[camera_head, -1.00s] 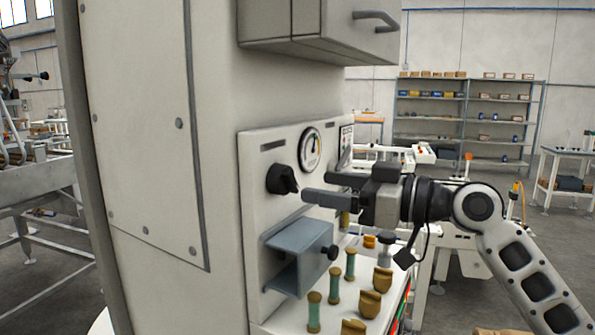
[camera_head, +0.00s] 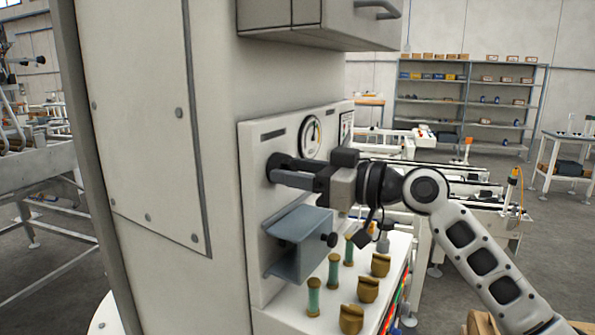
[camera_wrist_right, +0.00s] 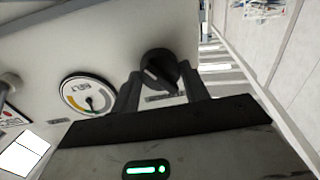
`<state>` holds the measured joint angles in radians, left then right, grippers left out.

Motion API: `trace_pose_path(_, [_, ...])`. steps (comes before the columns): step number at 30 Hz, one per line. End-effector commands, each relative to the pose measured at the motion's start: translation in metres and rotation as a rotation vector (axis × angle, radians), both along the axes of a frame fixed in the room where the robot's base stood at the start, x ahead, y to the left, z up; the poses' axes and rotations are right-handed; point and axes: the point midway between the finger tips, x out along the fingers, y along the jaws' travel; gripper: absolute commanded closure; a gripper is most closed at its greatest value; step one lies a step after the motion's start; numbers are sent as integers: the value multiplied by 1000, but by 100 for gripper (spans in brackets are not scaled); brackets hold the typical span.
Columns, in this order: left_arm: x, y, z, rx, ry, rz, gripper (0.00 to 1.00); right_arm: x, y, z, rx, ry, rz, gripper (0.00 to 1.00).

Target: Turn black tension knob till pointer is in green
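The black tension knob (camera_wrist_right: 158,68) sits on the light panel, and a white pointer line shows on its face in the right wrist view. In the head view the knob (camera_head: 277,164) is partly hidden by my right gripper (camera_head: 288,178). In the wrist view the fingers of this gripper (camera_wrist_right: 160,85) are apart, one on each side of the knob; I cannot tell whether they touch it. The round gauge (camera_wrist_right: 90,95) has orange and green bands. Its pointer is too small to read surely. It also shows in the head view (camera_head: 311,137). My left gripper is out of view.
A grey-blue bracket (camera_head: 298,240) with a black knob (camera_head: 329,240) juts out below my right gripper. Green spools (camera_head: 313,297) and brass-coloured pieces (camera_head: 351,318) stand on the white ledge below. A grey box (camera_head: 320,22) overhangs above.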

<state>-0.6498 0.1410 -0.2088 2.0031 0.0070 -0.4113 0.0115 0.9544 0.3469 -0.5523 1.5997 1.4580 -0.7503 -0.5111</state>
Motion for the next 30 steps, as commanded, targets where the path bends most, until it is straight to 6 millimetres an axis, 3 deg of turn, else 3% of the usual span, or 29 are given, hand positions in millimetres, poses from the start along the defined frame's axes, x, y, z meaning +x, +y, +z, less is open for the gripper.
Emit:
trace_pose_path(9, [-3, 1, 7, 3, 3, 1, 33, 0, 0, 1, 131, 215, 1, 78])
trace_pose_path(17, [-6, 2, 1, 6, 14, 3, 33, 0, 0, 0, 137, 225, 1, 78])
trace_pose_path(18, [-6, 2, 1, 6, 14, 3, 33, 0, 0, 0, 137, 225, 1, 52])
trace_pose_path(20, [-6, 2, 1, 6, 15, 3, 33, 0, 0, 0, 137, 224, 1, 36])
trace_pose_path(30, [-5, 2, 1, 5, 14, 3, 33, -1, -2, -1, 136, 223, 0, 33])
